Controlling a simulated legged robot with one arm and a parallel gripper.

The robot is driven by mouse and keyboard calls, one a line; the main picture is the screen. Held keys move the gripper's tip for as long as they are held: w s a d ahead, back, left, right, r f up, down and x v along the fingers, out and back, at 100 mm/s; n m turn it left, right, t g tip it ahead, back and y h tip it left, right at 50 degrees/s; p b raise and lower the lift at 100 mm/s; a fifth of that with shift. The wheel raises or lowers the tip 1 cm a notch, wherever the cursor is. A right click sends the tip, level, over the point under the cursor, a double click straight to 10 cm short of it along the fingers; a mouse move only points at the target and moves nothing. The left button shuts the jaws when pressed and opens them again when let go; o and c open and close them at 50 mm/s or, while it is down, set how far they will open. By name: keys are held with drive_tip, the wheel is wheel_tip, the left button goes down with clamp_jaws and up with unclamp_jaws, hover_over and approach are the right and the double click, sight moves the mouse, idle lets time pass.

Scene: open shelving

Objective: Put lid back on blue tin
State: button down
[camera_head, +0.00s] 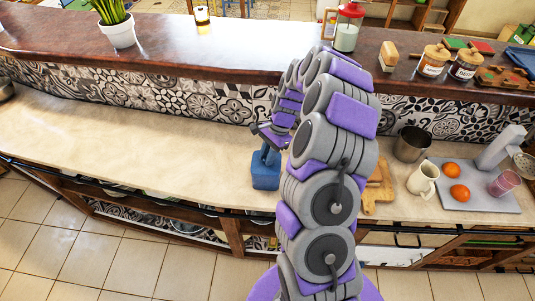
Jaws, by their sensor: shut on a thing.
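The blue tin (265,177) stands on the pale counter near its front edge, just left of my arm. My gripper (265,146) points down right above the tin. It is shut on a small blue piece at the tin's top, which looks like the lid. The fingers and my arm partly hide it. I cannot tell whether the lid touches the tin's rim or is held slightly above it.
The pale counter (130,125) is clear to the left. To the right are a wooden board (380,190), a metal pot (411,144), a cream jug (423,181) and a grey tray (485,203) with oranges. A raised dark ledge (190,50) holds a plant and jars.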

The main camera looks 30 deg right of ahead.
idle(0.3)
drive_tip(key=shift+c, duration=2)
unclamp_jaws()
drive_tip(key=shift+r, duration=0.1)
drive_tip(key=shift+r+p, duration=1.85)
drive_tip(key=shift+r, duration=1.6)
clamp_jaws()
